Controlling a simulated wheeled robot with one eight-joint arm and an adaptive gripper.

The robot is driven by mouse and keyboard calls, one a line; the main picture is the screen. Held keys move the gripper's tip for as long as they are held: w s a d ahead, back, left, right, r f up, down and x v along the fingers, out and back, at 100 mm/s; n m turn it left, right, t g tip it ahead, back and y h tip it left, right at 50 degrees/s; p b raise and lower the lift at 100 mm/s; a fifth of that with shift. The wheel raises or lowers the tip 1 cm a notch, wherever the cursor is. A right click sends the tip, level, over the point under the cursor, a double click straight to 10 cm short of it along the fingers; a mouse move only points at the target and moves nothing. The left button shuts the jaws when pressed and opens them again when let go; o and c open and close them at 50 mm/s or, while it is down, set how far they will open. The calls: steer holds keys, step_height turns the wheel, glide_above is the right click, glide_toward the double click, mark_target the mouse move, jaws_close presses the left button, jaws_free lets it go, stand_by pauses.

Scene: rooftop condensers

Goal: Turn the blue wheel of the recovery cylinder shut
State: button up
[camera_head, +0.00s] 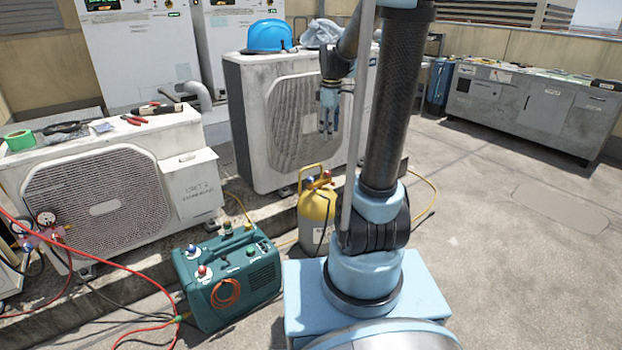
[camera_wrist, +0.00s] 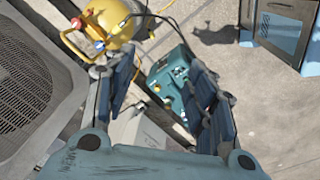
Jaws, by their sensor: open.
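In the wrist view the cylinder (camera_wrist: 112,18) is at the top left, with the blue wheel (camera_wrist: 99,45) just beyond the left finger. My gripper (camera_head: 328,128) hangs with fingers down, above the cylinder and apart from it. The fingers (camera_wrist: 162,60) are spread, with nothing between them.
A green recovery machine (camera_head: 228,275) stands left of the cylinder, with red hoses (camera_head: 90,275) on the ground. Condenser units (camera_head: 290,125) stand behind and left (camera_head: 100,195). A blue hard hat (camera_head: 268,36) sits on one. A grey bench (camera_head: 535,105) stands far right; the ground before it is clear.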

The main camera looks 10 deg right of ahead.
steer(key=w+a+f+n, duration=0.1)
steer(key=w+f+n, duration=0.2)
steer(key=w, duration=0.4)
steer(key=w+a+f+n, duration=0.1)
steer(key=w+f+n, duration=0.2)
steer(key=w, duration=0.5)
steer(key=n+g, duration=0.1)
steer(key=n, duration=0.5)
glide_above(311, 178)
step_height(311, 178, down, 12)
steer(key=shift+m, duration=0.3)
steer(key=f, duration=1.7)
steer(key=shift+w+d, duration=0.1)
steer(key=shift+w, duration=0.1)
steer(key=c, duration=1.1)
